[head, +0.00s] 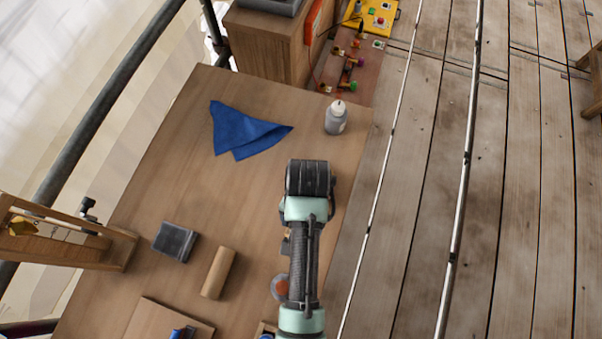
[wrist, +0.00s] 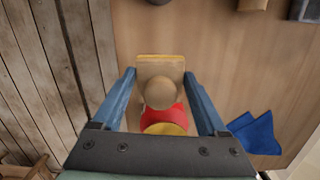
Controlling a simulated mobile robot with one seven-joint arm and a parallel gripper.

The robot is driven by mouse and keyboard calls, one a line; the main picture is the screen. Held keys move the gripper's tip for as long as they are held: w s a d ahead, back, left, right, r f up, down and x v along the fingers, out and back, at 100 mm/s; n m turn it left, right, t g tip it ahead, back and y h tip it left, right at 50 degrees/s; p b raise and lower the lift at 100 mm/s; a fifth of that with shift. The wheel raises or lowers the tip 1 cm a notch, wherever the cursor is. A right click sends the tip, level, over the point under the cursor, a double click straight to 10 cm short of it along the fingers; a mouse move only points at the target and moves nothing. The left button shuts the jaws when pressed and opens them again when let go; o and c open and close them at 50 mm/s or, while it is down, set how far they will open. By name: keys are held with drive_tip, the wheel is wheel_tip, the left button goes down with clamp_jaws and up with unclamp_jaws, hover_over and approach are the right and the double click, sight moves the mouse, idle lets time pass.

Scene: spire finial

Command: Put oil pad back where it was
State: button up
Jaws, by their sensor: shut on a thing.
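My gripper (wrist: 159,76) has its two blue fingers on either side of a tan block with a round wooden knob, a red part and a yellow part. I take this to be the oil pad (wrist: 160,66), though its underside is hidden. In the wrist view the table surface shows around it; I cannot tell whether the pad touches it. In the head view my wrist covers the fingers and the pad, over the right part of the table (head: 160,185), below the bottle.
A dark grey block (head: 175,241) and a brown cylinder (head: 218,273) lie at lower left. An orange disc (head: 279,288) is beside my arm. The table's middle is clear.

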wheel_tip(320, 180, down, 10)
drive_tip(key=shift+s, duration=0.1)
idle(0.4)
drive_tip(key=shift+f, duration=0.15)
drive_tip(key=o, duration=1.1)
